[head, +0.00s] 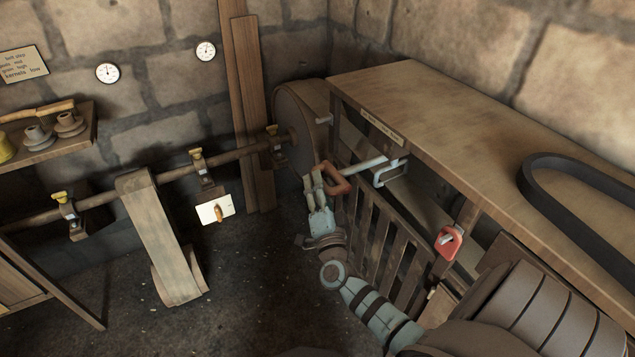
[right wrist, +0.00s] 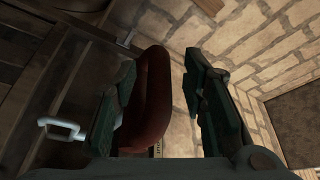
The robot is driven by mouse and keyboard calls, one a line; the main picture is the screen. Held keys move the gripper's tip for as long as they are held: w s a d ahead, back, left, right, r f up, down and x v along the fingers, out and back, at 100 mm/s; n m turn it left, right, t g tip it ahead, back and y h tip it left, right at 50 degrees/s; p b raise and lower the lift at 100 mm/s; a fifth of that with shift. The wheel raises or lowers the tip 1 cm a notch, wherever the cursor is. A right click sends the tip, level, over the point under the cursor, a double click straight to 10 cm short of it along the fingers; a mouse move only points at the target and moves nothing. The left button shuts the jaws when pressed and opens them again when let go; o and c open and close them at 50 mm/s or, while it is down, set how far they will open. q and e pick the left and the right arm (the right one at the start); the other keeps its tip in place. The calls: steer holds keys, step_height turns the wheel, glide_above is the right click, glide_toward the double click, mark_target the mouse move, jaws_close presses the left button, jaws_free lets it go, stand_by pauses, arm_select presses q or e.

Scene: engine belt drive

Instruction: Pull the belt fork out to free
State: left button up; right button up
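The belt fork shows in the head view as a pale rod (head: 366,165) along the bench front, with a red-brown handle (head: 338,180) at its left end. My right gripper (head: 322,185) is at this handle. In the right wrist view the handle (right wrist: 155,100) stands between the two fingers of my right gripper (right wrist: 160,95). The left finger is close against it; a clear gap shows before the right finger, so the gripper is open around the handle. Whether the left finger touches cannot be told. My left gripper is not in view.
A wooden bench (head: 440,110) carries a black belt loop (head: 527,180). A slatted guard (head: 378,235) and a red tag (head: 449,242) are below it. A large wheel (head: 290,125) and shaft (head: 100,197) with a hanging flat belt (head: 160,235) stand left. The floor between is clear.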

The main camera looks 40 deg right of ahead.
steer(key=v, duration=1)
steer(key=shift+s+a, duration=0.15)
steer(key=shift+a, duration=0.1)
steer(key=s+a+f+n+g+y, duration=0.2)
steer(key=a+f+n+y, duration=0.15)
steer(key=f, duration=0.55)
steer(key=s+a+f+n+g+y, duration=0.25)
steer(key=f+n, duration=0.25)
steer(key=f, duration=0.4)
steer(key=s+a+f+n+g+y, duration=0.2)
steer(key=s+f+n+y, duration=0.15)
steer(key=f, duration=0.55)
steer(key=s+f+n+g, duration=0.3)
steer(key=s+f+g, duration=0.2)
steer(key=s, duration=0.8)
steer(key=s+f+n+g, duration=0.3)
steer(key=s+f+g, duration=0.2)
steer(key=s+f, duration=0.5)
steer(key=s, duration=0.4)
steer(key=shift+d+f, duration=0.2)
steer(key=shift+f, duration=0.15)
